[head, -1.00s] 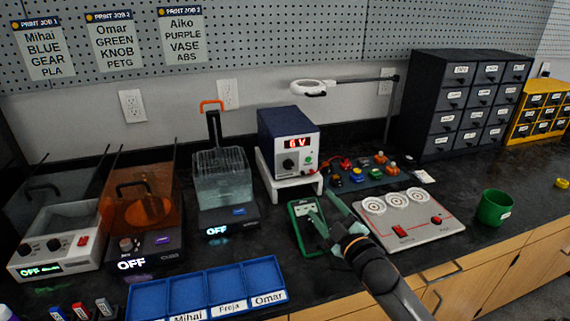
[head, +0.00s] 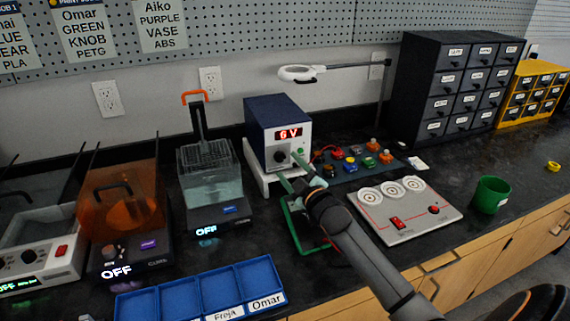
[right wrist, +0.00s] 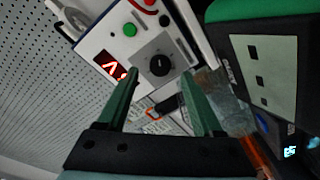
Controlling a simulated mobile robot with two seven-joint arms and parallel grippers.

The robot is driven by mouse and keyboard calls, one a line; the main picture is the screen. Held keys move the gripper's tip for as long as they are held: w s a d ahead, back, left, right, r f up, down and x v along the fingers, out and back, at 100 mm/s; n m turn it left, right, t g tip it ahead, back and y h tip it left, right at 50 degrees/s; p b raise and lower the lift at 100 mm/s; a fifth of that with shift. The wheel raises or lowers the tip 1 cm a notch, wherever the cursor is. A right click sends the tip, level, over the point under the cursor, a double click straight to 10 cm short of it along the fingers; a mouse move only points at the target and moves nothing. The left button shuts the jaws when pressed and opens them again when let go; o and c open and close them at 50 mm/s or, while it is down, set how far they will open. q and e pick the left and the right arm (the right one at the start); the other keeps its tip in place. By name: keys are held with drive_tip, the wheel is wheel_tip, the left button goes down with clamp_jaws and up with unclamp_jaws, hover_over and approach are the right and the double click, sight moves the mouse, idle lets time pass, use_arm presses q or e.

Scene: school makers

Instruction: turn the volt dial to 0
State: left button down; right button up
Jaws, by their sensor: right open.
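The volt dial (head: 280,156) is a dark knob on the white front of a blue power supply (head: 272,111), whose red display (head: 289,133) reads 6 V. My left gripper is not in view.
A green-cased meter (head: 305,240) lies under my right arm, mostly hidden. Coloured parts (head: 352,163) lie on a mat right of the supply, and a grey panel with three round dials (head: 407,224) is in front.

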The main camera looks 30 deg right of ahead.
sight(281, 159)
drive_tip(key=shift+w+d, duration=0.2)
drive_tip(key=shift+w, duration=1.3)
drive_tip(key=shift+c, duration=0.4)
clamp_jaws()
